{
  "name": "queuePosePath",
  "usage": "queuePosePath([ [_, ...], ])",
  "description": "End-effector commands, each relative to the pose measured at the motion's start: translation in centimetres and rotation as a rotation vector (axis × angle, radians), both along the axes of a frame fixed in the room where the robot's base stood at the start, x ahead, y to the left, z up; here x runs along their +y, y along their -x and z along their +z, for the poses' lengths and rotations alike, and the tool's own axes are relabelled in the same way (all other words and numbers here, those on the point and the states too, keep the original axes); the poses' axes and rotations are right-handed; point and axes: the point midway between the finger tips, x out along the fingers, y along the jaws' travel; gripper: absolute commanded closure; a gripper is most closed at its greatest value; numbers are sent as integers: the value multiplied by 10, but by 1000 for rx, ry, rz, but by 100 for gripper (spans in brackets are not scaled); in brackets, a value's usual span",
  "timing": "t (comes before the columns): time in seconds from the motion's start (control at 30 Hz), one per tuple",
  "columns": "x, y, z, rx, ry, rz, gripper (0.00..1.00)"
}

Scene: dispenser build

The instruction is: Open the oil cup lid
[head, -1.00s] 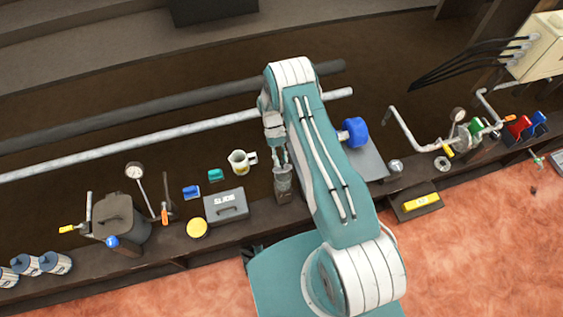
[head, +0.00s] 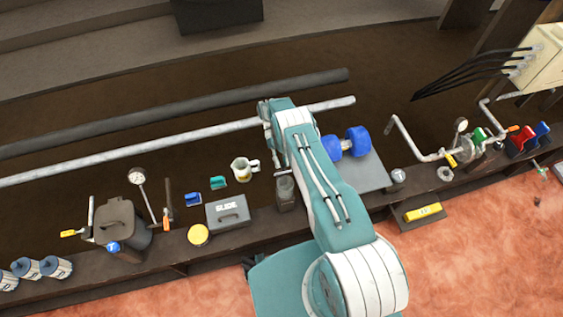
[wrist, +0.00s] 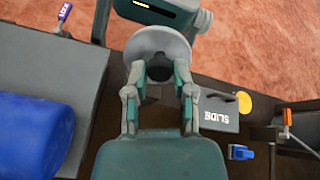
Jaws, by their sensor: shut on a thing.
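The oil cup (head: 286,193) is a small dark grey container standing upright on the bench, beside my arm in the head view. In the wrist view my gripper (wrist: 160,72) has its two fingers closed around a round, pale grey piece with a darker middle, which looks like the lid (wrist: 153,46). The cup cannot be made out in the wrist view. In the head view my arm largely hides the fingers and the held piece, so I cannot tell how far the lid is from the cup.
A grey SLIDE box (head: 227,212), a yellow round lid (head: 198,235) and a glass jug (head: 243,168) stand left of the cup. A blue dumbbell (head: 346,143) lies on a grey plate (head: 368,172) to the right. A long pale pipe (head: 130,154) runs behind.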

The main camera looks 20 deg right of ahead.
Motion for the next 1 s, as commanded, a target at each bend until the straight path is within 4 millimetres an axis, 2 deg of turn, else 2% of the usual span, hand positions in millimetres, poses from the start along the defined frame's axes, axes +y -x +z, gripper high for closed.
queuePosePath([
  [0.5, 0, -2, -1, 0, 0, -1, 100],
  [0.53, 0, -2, -1, 0, 0, -1, 63],
  [0.6, 0, -2, -1, 1, 0, 0, 33],
  [1.0, 0, -1, 1, 5, 0, 0, 33],
])
